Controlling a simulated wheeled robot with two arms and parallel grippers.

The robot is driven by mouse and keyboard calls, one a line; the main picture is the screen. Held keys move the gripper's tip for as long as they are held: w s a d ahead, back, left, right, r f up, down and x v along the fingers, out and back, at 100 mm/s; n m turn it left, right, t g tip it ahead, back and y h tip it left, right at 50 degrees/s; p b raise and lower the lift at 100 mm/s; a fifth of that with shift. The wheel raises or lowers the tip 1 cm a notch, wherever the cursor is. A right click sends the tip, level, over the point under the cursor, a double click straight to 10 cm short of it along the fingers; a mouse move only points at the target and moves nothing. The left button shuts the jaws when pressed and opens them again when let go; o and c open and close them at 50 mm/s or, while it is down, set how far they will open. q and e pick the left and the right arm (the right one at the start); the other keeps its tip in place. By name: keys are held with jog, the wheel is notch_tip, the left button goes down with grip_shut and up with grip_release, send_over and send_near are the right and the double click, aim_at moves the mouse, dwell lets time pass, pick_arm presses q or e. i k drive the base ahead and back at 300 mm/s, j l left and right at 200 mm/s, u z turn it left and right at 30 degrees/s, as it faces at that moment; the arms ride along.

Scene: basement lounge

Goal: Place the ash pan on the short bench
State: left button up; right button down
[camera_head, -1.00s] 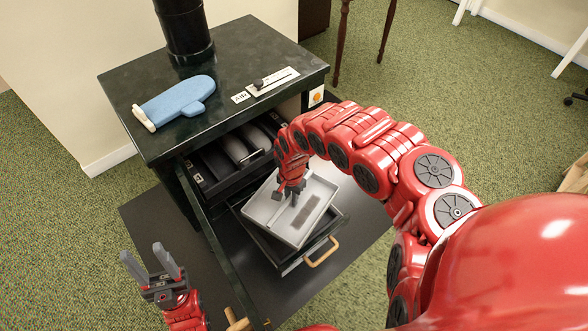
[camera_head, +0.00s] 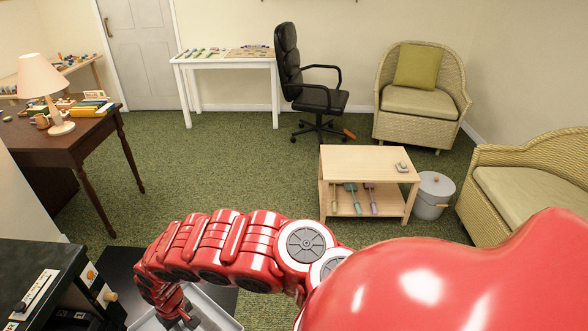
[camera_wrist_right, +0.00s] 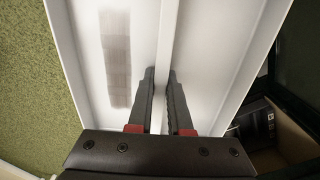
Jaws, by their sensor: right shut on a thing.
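The ash pan (camera_head: 222,312) is a pale grey metal tray, partly cut off at the bottom left of the head view. In the right wrist view the ash pan (camera_wrist_right: 215,50) fills the middle, with a raised divider down its length and a dark grey smudge on one side. My right gripper (camera_wrist_right: 160,78) is shut on this divider. In the head view my right gripper (camera_head: 180,318) is partly hidden by my arm. A low pale wooden table (camera_head: 350,162), possibly the short bench, stands across the carpet. My left gripper is out of view.
The dark stove (camera_head: 35,265) is close at the lower left. A desk with a lamp (camera_head: 42,85) stands behind it. A grey lidded bin (camera_head: 432,200) is beside the low table, with wicker seats (camera_head: 425,100) around. A small object (camera_head: 402,167) lies on the tabletop. Open carpet lies between.

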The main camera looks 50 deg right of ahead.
aim_at(356, 164)
jog(key=i+l+z, duration=0.2)
jog(key=l+z, duration=0.3)
jog(key=i+l+z, duration=0.2)
jog(key=z, duration=0.25)
jog(key=i+l+z, duration=0.2)
jog(key=z, duration=0.3)
jog(key=i+l+z, duration=0.2)
jog(key=i, duration=1.05)
jog(key=i+l+z, duration=0.2)
jog(key=i, duration=1.05)
